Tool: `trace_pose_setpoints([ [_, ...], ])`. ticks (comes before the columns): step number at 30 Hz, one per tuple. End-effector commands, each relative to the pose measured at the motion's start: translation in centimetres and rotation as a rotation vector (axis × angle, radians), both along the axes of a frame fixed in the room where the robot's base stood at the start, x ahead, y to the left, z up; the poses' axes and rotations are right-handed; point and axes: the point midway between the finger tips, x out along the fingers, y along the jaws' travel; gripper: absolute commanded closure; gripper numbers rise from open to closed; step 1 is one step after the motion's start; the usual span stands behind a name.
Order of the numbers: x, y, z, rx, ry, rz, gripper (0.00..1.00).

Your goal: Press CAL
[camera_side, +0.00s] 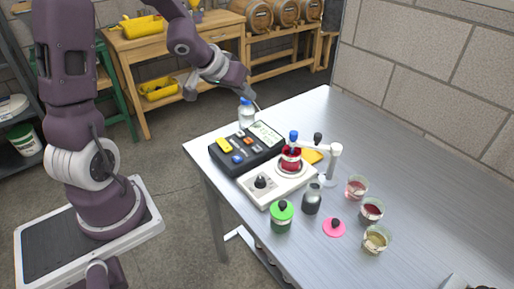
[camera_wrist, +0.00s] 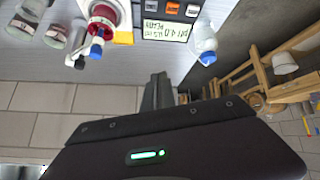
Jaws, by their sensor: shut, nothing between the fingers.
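A black button box (camera_side: 247,149) stands on the steel table in the side view, with yellow, orange, blue and white buttons and a pale display at its far end. Its buttons show partly at the top of the wrist view, including an orange one (camera_wrist: 173,7); the display (camera_wrist: 167,27) there seems to read pH 4.0 and READY. I cannot make out which button is CAL. My gripper (camera_wrist: 158,78) is shut and empty, with the fingers apart from the box. In the side view my gripper is small and hard to make out, above the table's far edge.
A blue-capped bottle (camera_side: 246,113) stands beside the box. A white stirrer (camera_side: 272,185) with a red-filled vessel (camera_side: 291,160) stands close in front. A green-lidded jar (camera_side: 281,215), a dark bottle (camera_side: 312,198) and several glasses stand nearer.

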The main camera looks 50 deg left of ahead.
Motion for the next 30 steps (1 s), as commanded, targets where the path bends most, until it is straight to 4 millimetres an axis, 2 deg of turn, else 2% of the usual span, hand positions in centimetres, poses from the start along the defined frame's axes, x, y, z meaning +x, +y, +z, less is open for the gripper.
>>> trace_pose_setpoints([
  [1,0.5,0.1,-1.9,-0.088,-0.003,-0.005,1.0],
  [3,1.0,-0.2,-3.7,-0.208,-0.017,-0.02,1.0],
  [6,1.2,-0.8,-5.1,-0.331,-0.028,-0.033,1.0],
  [9,1.2,-1.2,-5.5,-0.387,-0.033,-0.039,1.0],
  [20,1.1,-1.3,-5.8,-0.395,-0.032,-0.042,1.0],
  [23,1.1,-1.4,-6.7,-0.4,-0.03,-0.042,1.0],
  [30,1.1,-1.4,-10.3,-0.398,-0.028,-0.042,1.0],
])
